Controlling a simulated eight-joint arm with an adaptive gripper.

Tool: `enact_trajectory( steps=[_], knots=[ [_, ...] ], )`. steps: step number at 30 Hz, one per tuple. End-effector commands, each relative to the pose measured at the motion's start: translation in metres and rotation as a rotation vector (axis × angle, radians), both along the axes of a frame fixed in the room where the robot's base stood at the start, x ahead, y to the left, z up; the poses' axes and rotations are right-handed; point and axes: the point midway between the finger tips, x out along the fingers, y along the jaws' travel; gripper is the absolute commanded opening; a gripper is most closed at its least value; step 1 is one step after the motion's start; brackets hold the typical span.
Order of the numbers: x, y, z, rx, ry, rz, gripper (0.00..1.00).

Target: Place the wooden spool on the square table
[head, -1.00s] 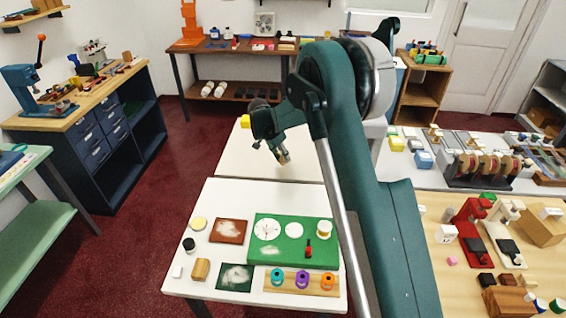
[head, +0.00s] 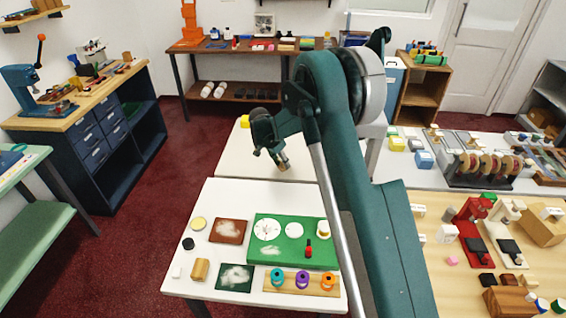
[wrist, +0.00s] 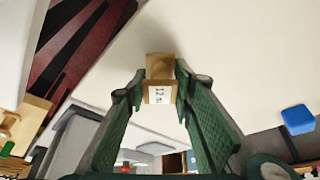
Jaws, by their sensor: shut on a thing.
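The wooden spool (wrist: 160,68) is a tan piece with a small white printed label, held between the fingertips of my gripper (wrist: 158,85) in the wrist view. I cannot tell whether the spool touches the top.
A yellow block (head: 245,121) is at the table's far left corner. A white table (head: 190,272) in front carries a green mat (head: 265,232) and several small things. A counter with blocks and reels (head: 480,168) stands right. Red floor (head: 140,225) is open to the left.

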Motion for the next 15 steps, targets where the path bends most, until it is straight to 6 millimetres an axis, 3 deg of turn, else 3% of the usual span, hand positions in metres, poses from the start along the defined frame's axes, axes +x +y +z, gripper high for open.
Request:
enact_trajectory(
  steps=[1,2,5,15],
  knots=[
    [0.0,0.0,-0.0021,0.0,0.0,0.0,0.13],
    [0.0,0.0,-0.0022,0.0,0.0,0.0,0.26],
    [0.0001,-0.0001,-0.0015,0.0,0.0,0.0,0.39],
    [0.0,0.0,-0.001,0.0,0.0,0.0,0.4]
  ],
)
